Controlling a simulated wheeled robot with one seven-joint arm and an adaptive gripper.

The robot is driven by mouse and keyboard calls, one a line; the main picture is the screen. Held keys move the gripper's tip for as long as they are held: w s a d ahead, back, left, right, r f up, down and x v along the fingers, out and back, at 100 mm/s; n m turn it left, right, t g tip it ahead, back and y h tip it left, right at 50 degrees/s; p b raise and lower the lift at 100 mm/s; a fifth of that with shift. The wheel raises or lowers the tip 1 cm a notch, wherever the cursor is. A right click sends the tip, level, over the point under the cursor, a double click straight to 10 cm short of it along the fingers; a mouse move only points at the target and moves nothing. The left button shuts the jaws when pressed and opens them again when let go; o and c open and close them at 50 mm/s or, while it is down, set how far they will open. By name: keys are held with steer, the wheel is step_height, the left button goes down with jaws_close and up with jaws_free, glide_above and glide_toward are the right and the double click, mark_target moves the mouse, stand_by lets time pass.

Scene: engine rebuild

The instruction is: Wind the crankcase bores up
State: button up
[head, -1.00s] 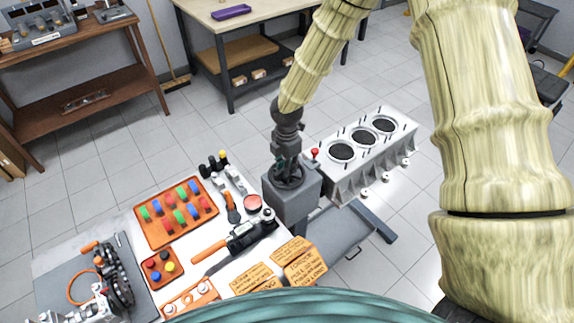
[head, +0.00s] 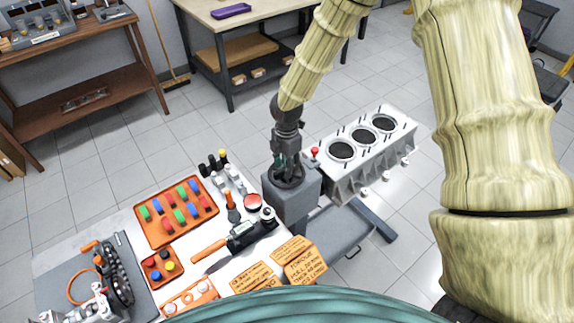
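The grey crankcase block (head: 378,160) is held at the right of a grey gearbox housing (head: 291,199). Its three round dark bores (head: 364,135) show on its upper face, which faces mostly upward with a slight tilt. A dark handwheel (head: 289,183) sits on top of the housing. My gripper (head: 288,170) points down at the handwheel, with its fingers at or inside the rim. The fingers are dark and small, so I cannot tell whether they are closed on it. A red-knobbed lever (head: 315,151) stands between housing and block.
A white-topped bench at lower left holds an orange tray of coloured pieces (head: 176,212), a black power tool (head: 251,232) and orange cards (head: 299,262). A grey drip tray (head: 335,238) lies under the block. Tables stand behind; the floor between is clear.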

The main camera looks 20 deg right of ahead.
step_height(320, 180, up, 11)
steer(key=shift+r, duration=0.2)
stand_by(0.3)
steer(key=shift+d, duration=0.1)
stand_by(0.3)
